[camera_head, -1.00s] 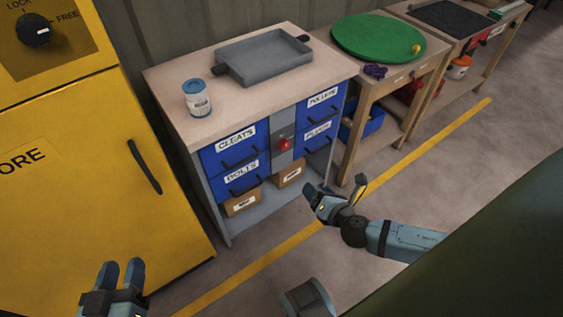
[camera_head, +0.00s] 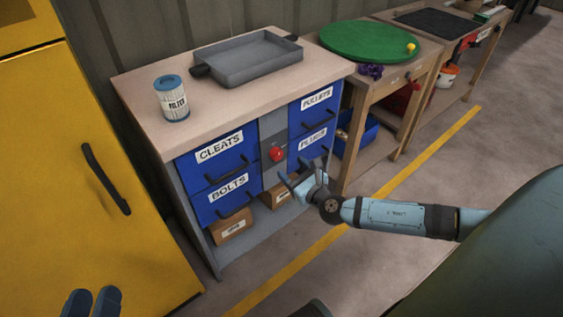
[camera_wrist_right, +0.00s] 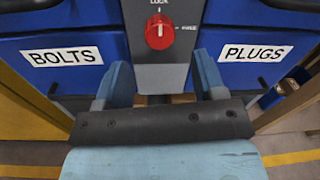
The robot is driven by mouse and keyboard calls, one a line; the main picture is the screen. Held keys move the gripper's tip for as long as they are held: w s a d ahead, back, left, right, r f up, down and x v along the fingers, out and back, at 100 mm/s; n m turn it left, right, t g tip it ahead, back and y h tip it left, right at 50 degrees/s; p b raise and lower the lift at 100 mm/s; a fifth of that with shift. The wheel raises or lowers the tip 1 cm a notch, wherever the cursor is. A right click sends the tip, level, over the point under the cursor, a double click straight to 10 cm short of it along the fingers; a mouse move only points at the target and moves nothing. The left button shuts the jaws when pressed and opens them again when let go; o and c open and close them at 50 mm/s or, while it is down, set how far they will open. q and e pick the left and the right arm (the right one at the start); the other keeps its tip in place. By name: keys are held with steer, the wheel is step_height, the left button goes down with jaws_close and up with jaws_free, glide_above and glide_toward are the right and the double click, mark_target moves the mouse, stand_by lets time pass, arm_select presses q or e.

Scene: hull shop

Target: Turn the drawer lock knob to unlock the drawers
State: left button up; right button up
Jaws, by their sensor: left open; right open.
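The red drawer lock knob (camera_head: 276,154) sits on a grey panel (camera_head: 272,133) between the blue drawers of the bench. In the right wrist view the red knob (camera_wrist_right: 159,31) has its white mark pointing up at LOCK, with a second label at its right. My right gripper (camera_head: 298,181) is open and empty, in front of the bench and just below the knob. In the right wrist view its two fingers (camera_wrist_right: 161,80) stand apart, with the knob ahead, beyond the tips. My left gripper (camera_head: 91,302) is open at the bottom left, partly cut off and far from the knob.
Blue drawers labelled CLEATS (camera_head: 219,148), BOLTS (camera_head: 228,189), PULLEYS and PLUGS have protruding dark handles. A filter can (camera_head: 172,99) and a grey tray (camera_head: 247,62) stand on top. A yellow cabinet (camera_head: 62,190) is at left. Open floor lies in front.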

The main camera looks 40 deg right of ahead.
mark_target(279, 156)
steer(key=w+b, duration=0.1)
steer(key=w, duration=0.4)
steer(key=shift+w+a, duration=0.1)
steer(key=shift+w, duration=0.15)
arm_select(q)
step_height(279, 156, down, 2)
steer(key=shift+d+g, duration=0.1)
steer(key=shift+g, duration=0.3)
arm_select(e)
steer(key=c, duration=0.9)
